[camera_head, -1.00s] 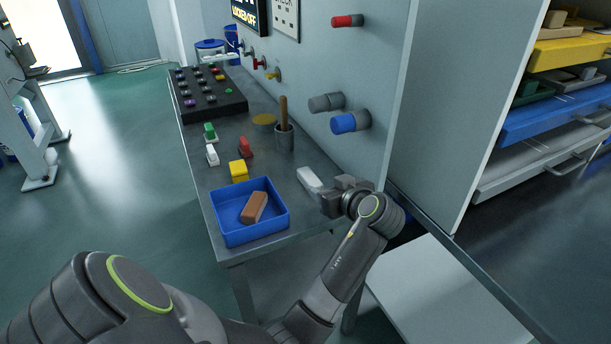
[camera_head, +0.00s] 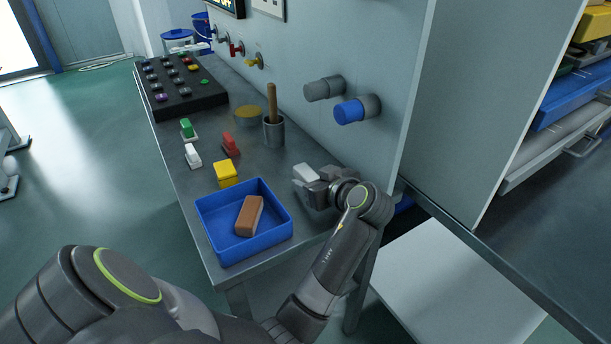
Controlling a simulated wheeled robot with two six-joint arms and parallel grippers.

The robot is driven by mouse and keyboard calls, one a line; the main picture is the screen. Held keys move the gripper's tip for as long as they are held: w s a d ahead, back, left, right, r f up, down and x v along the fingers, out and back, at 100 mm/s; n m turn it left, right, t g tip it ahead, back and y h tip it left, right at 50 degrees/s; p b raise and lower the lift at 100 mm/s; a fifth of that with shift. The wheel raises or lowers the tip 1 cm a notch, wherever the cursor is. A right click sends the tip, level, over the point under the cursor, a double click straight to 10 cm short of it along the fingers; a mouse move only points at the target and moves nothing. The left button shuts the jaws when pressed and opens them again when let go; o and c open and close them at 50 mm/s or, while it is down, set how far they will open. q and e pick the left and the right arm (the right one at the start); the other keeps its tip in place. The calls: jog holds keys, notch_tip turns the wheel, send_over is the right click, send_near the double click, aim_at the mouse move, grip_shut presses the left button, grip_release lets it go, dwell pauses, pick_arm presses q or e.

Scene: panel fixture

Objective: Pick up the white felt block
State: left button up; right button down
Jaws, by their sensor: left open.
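The white felt block (camera_head: 304,172) lies on the grey bench top, right of the blue tray and near the foot of the upright panel. My left gripper (camera_head: 311,184) is open at the block's near end. Its fingers hide that end, and I cannot tell whether they touch it or how far the block lies between them. My right gripper is not in view.
The blue tray (camera_head: 213,244) holds a brown block (camera_head: 249,216). A yellow block (camera_head: 227,173), red piece (camera_head: 230,145), white piece (camera_head: 193,156) and green piece (camera_head: 187,128) stand behind it. A grey cup (camera_head: 273,132) holds a wooden handle. Blue-ended knob (camera_head: 352,111) juts from the panel.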

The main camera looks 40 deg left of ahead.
pick_arm(q)
jog(key=shift+f, duration=0.1)
jog(key=c, duration=1.1)
jog(key=shift+o, duration=0.2)
